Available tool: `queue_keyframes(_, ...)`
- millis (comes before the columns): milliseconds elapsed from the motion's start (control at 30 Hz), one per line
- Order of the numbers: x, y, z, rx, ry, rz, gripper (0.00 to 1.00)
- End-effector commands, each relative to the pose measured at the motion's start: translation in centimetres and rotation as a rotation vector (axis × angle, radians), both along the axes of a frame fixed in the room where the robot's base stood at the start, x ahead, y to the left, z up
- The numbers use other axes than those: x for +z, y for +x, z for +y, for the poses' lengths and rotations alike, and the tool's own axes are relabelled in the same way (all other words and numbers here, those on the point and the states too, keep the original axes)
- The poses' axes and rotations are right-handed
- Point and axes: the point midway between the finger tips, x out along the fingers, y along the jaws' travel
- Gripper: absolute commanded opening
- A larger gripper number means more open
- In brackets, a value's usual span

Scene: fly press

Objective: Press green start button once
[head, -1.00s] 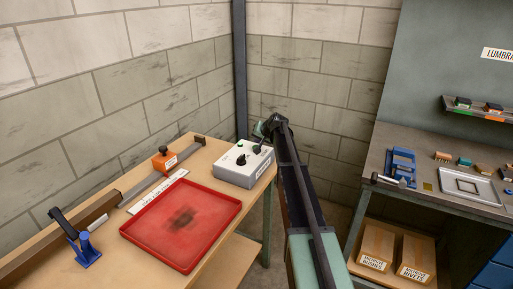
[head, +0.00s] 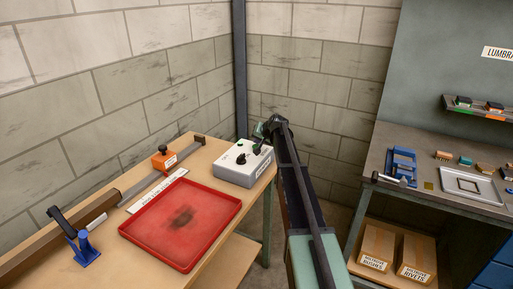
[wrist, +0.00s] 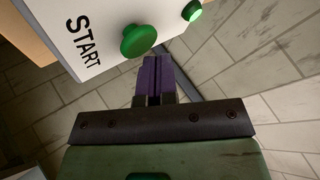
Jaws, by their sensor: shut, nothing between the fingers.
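The green start button (wrist: 138,40) is a mushroom-shaped knob beside the black word START in the wrist view. It stands out from a pale control box (head: 235,174), which sits at the far right end of the wooden bench in the head view. My gripper (wrist: 152,62) is shut and empty, its purple fingers pressed together. In the wrist view the fingertips appear just below the button, close to it; whether they touch cannot be told.
A second, brighter green round part (wrist: 192,10) is near the button. The box also has a black knob (head: 241,159).

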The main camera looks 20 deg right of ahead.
Motion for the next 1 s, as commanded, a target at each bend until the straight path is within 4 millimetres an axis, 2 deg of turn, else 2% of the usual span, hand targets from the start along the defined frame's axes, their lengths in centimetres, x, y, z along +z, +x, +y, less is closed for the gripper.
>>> queue_keyframes(1000, -1.0, 0.0, 0.0, 0.0, 0.0, 0.0, 0.0)
